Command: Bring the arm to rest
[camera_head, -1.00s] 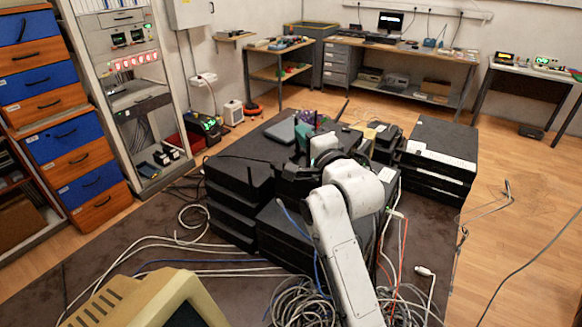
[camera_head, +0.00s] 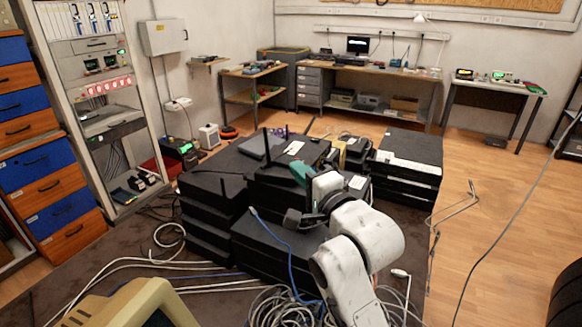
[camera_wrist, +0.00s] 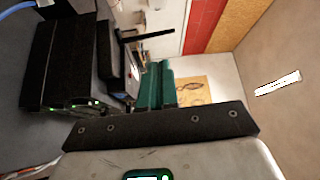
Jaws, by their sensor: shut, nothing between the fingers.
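My white arm (camera_head: 367,240) rises from the bottom of the head view and bends at the elbow over the stacked black equipment boxes (camera_head: 262,232). My gripper (camera_head: 299,172) has teal fingers that show above the boxes, partly covered by the wrist. In the wrist view the teal fingers (camera_wrist: 154,84) lie together with nothing between them. A black box with small green lights (camera_wrist: 70,75) is to their left in that view; I cannot tell the gap to it.
Antennas (camera_head: 266,143) stand up among the boxes. Loose cables (camera_head: 275,300) lie on the floor around my arm. A beige monitor (camera_head: 135,305) is at bottom left. Another black stack (camera_head: 408,165) stands to the right. Wooden floor (camera_head: 495,220) farther right is mostly clear apart from some cables.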

